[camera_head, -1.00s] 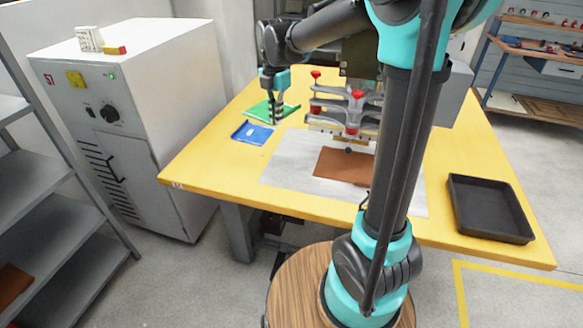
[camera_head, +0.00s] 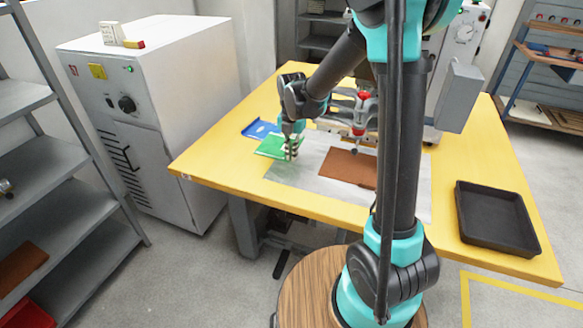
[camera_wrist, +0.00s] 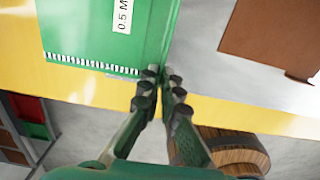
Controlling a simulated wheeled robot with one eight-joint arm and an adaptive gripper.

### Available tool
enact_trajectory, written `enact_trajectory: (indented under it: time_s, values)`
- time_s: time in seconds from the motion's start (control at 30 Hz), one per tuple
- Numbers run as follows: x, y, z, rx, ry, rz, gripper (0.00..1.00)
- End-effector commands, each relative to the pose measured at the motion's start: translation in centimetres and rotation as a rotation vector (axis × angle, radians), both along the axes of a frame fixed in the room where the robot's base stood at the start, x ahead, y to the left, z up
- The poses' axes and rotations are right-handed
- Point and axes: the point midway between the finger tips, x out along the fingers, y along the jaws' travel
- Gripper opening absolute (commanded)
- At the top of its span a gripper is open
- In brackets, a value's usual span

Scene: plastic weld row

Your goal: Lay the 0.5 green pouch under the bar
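The green pouch (camera_head: 273,146) has its right part at my gripper (camera_head: 291,153), at the left edge of the pale sheet. In the wrist view the pouch (camera_wrist: 90,35) shows a white label reading "0.5 M" and a white striped strip near its lower edge. My gripper (camera_wrist: 160,85) is shut on the pouch's right edge, which runs up between the fingertips. The metal bar (camera_head: 335,129) of the welder lies to the right of the pouch, partly hidden by my arm. The pouch is outside the bar, to its left.
A blue pouch (camera_head: 259,129) lies behind the green one on the yellow table (camera_head: 215,163). A brown sheet (camera_head: 347,168) lies on the pale sheet (camera_head: 310,178) before the bar. A black tray (camera_head: 495,216) stands at the right. Red-knobbed clamps (camera_head: 358,129) stand above the bar.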

Motion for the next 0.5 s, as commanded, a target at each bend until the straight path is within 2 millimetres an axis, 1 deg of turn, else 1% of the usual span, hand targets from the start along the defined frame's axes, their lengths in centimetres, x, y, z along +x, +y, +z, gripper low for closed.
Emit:
enact_trajectory:
  time_s: [0.03, 0.1, 0.27, 0.5]
  values:
    - [0.0, 0.0, -0.9, 0.0, 0.0, 0.0, 0.0]
    - [0.0, 0.0, -1.7, 0.0, 0.0, 0.0, 0.0]
    - [0.0, 0.0, -2.8, 0.0, 0.0, -0.001, 0.0]
    - [0.0, 0.0, -5.7, 0.0, 0.0, -0.001, 0.0]
